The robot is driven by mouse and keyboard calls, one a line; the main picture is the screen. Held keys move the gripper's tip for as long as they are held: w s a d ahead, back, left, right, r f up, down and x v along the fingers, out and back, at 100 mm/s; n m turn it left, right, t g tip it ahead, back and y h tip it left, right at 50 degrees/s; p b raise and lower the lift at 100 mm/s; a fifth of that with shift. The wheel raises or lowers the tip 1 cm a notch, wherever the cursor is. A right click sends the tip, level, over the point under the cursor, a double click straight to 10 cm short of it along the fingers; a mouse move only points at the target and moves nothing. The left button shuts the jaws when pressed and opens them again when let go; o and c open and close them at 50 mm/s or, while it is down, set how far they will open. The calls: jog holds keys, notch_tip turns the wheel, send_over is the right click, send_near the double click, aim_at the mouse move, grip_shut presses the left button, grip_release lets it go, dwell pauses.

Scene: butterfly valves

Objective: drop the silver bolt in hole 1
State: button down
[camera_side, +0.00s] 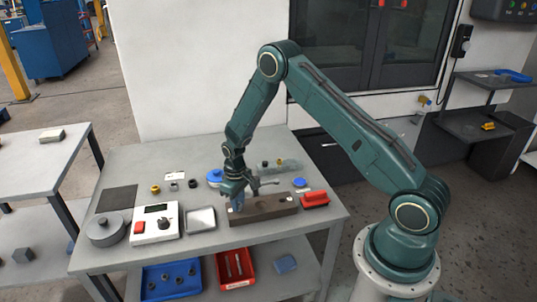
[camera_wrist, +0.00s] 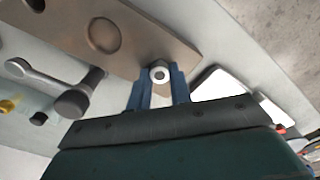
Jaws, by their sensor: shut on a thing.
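My gripper (camera_side: 237,207) is at the left end of a brown block (camera_side: 270,207) on the table. In the wrist view the blue fingers of my gripper (camera_wrist: 159,84) are shut on a small silver bolt (camera_wrist: 160,73), seen end-on as a pale ring with a dark centre. The bolt is at the near edge of the brown block (camera_wrist: 140,45); I cannot tell its height above it. A round hole (camera_wrist: 103,35) shows in the block, and another hole (camera_wrist: 36,4) is partly cut off. No hole number is readable. The bolt is hidden in the side view.
A metal tray (camera_side: 200,219) and a control box (camera_side: 156,224) stand left of the block. A red object (camera_side: 314,199) is at its right end.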

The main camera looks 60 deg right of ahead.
jog(key=shift+f, duration=0.1)
dwell(0.3)
jog(key=c, duration=0.8)
grip_release()
jog(key=shift+r, duration=3.8)
